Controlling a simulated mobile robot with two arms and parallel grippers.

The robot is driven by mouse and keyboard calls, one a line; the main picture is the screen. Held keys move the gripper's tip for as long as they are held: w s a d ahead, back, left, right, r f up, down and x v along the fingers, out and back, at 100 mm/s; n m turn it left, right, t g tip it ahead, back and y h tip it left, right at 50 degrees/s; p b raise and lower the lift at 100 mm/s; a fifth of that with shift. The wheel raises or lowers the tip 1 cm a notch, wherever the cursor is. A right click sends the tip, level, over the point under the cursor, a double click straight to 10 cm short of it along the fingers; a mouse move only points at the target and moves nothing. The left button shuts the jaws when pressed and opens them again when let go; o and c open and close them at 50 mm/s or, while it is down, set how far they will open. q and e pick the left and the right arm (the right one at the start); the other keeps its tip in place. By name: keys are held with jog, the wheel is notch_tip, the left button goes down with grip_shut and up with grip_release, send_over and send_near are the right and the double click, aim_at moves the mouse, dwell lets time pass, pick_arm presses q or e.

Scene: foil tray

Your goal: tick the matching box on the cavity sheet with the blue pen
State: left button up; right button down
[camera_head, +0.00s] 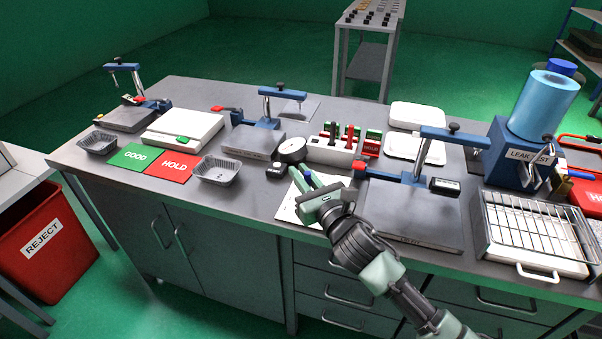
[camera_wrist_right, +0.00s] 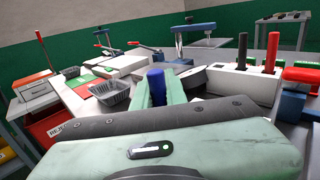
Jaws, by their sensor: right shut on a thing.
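My right gripper (camera_head: 306,184) reaches over the front middle of the bench, low over a white sheet (camera_head: 288,210). It is shut on the blue pen; the pen's blue end (camera_wrist_right: 156,86) stands between the green fingers in the right wrist view. The pen's tip is hidden, so I cannot tell whether it touches the sheet. The gripper covers much of the sheet, and its boxes and print are too small to read. My left gripper is not in view.
One foil tray (camera_head: 217,171) stands beside the red HOLD mat (camera_head: 173,167); another foil tray (camera_head: 97,142) is near the green GOOD mat (camera_head: 133,158). A round dial (camera_head: 292,150) and a white pen holder (camera_head: 331,152) stand behind the sheet. A clamp stand (camera_head: 408,215) is at right.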

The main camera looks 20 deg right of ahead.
jog(key=shift+f, duration=0.35)
dwell(0.9)
jog(key=shift+s+p, duration=0.3)
jog(key=shift+s, duration=0.1)
dwell(0.9)
jog(key=shift+w+d+p, duration=0.25)
jog(key=shift+d+p, duration=0.25)
dwell(1.1)
jog(key=shift+r, duration=0.1)
notch_tip(320, 180, up, 6)
jog(key=p, duration=0.6)
dwell(0.4)
